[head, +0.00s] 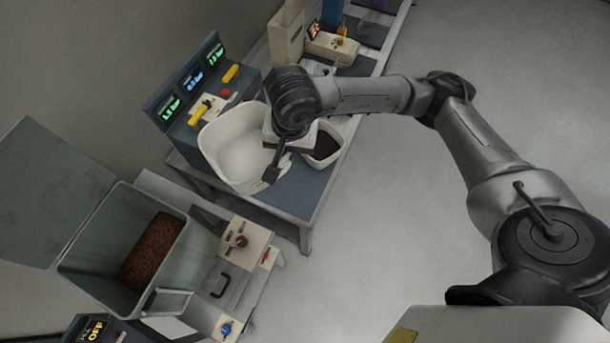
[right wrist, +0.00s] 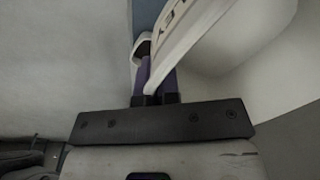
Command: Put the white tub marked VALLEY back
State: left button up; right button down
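A large, empty-looking white tub (head: 228,151) stands on the blue-grey bench top. My right gripper (head: 273,172) is at its right-hand rim. In the right wrist view, the end of a word, apparently "LEY", shows on the white tub (right wrist: 198,30); the rest is out of frame. There the two purple fingers of my right gripper (right wrist: 156,82) are close together, with the white rim or handle of the tub between them. The fingertips are partly hidden behind it. My left gripper is not in view.
A smaller white tub (head: 331,160) with dark contents stands right of the large one. A control panel (head: 187,90) with lit displays is behind. An open grey bin (head: 85,262) holding brown material is at lower left. The floor at right is clear.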

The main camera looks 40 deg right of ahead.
jog(key=w+d+f+n+g+b, duration=0.15)
jog(key=d+f+n+b, duration=0.25)
jog(key=f+n+b, duration=0.5)
jog(key=w+d+f+n+h+b, duration=0.15)
jog(key=d+f+n+b, duration=0.25)
jog(key=f+n, duration=0.85)
jog(key=w+d+f+n+g+b, duration=0.15)
jog(key=d+f+n+b, duration=0.25)
jog(key=f+n+b, duration=0.5)
jog(key=shift+n+t, duration=0.4)
jog(key=shift+n, duration=0.55)
jog(key=shift+w+a+f+p, duration=0.2)
jog(key=shift+w+a+f, duration=0.6)
jog(key=shift+w+f, duration=1.2)
jog(key=shift+w+a+f+p, duration=0.25)
jog(key=shift+w+a+f, duration=0.5)
jog(key=shift+w+f, duration=1.2)
jog(key=shift+w+a+f+p, duration=0.2)
jog(key=shift+w+a+f, duration=0.6)
jog(key=shift+w+f, duration=1.2)
jog(key=shift+s+f, duration=0.2)
jog(key=shift+f+b, duration=0.3)
jog(key=shift+f, duration=0.25)
